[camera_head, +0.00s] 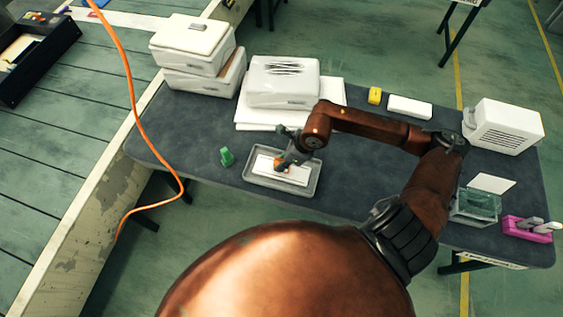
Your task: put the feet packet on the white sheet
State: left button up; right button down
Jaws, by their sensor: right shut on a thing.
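A grey tray (309,189) lies near the front edge of the dark table. A flat white packet (294,175), which I take for the feet packet, is in it. My right gripper (281,166) reaches down over the tray and is shut on the packet at its upper side; the fingertips are small, and the exact contact is hard to see. A white sheet (252,117) lies behind the tray, with a white appliance (282,82) on top. A smaller white sheet (491,183) lies at the right. My left gripper is out of view.
A green piece (227,157) stands left of the tray. White boxes (192,42) are stacked at the back left. A yellow block (375,95), a white box (410,106), a white heater (505,126), a glass container (475,206) and a pink holder (527,230) are at the right.

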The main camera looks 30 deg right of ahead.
jog(key=shift+f+b, duration=0.3)
jog(key=shift+f, duration=0.1)
jog(key=c, duration=1.6)
grip_release()
jog(key=shift+r, duration=0.15)
jog(key=v, duration=1.1)
jog(key=shift+s+d+r, duration=0.15)
jog(key=shift+r, duration=0.15)
